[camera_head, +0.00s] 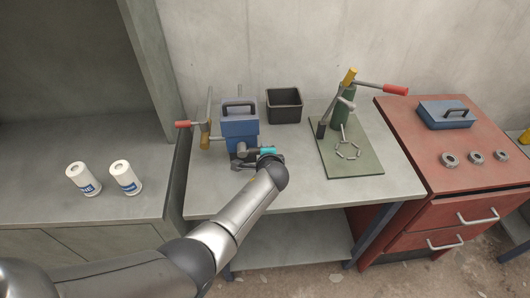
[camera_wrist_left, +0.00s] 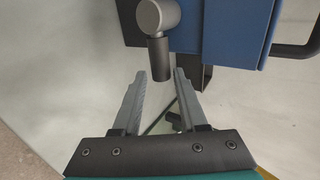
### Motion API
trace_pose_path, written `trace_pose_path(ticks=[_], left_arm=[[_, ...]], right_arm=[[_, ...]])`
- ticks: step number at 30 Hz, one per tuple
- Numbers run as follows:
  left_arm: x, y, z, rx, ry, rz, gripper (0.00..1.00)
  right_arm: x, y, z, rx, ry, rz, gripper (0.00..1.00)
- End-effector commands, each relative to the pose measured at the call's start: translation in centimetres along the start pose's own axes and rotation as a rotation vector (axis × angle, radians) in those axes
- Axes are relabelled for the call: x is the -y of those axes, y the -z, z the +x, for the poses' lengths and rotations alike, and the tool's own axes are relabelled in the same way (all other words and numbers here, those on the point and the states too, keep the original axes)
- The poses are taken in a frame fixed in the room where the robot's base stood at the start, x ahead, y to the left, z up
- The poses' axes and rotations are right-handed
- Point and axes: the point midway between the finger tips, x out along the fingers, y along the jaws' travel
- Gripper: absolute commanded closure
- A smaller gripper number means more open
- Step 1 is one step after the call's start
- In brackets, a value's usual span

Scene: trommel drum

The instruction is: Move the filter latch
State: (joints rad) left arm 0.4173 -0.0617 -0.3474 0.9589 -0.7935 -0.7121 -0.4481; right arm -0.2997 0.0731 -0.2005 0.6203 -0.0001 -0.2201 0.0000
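A blue box-shaped unit (camera_head: 239,128) with a dark top handle stands on the grey workbench. A grey rounded latch-like part with a dark cylindrical stem (camera_wrist_left: 159,55) sticks out from the blue unit's body (camera_wrist_left: 232,30); I take it for the filter latch. My left gripper (camera_head: 240,161) is low at the front of the unit, partly hidden by my own arm in the head view. My right gripper is not in view.
A green plate (camera_head: 346,158) carries a lever press. Two white canisters (camera_head: 104,178) stand on the left counter. A red cabinet (camera_head: 440,160) is at right.

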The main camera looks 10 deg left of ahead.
Motion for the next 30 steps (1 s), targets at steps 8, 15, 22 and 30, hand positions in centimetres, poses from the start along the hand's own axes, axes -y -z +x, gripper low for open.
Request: trace_pose_path(ticks=[8,15,22,30], left_arm=[[0.1,0.0,-1.2,-0.001,0.001,-0.002,0.58],[0.2,0.0,-4.4,-0.002,0.001,-0.001,0.58],[0.1,0.0,-7.7,-0.002,0.000,-0.001,0.58],[0.0,0.0,-11.8,-0.002,-0.001,-0.002,0.58]], right_arm=[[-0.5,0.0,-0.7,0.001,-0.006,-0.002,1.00],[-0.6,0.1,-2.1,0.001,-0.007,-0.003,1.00],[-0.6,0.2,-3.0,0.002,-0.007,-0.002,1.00],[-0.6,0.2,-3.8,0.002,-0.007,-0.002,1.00]])
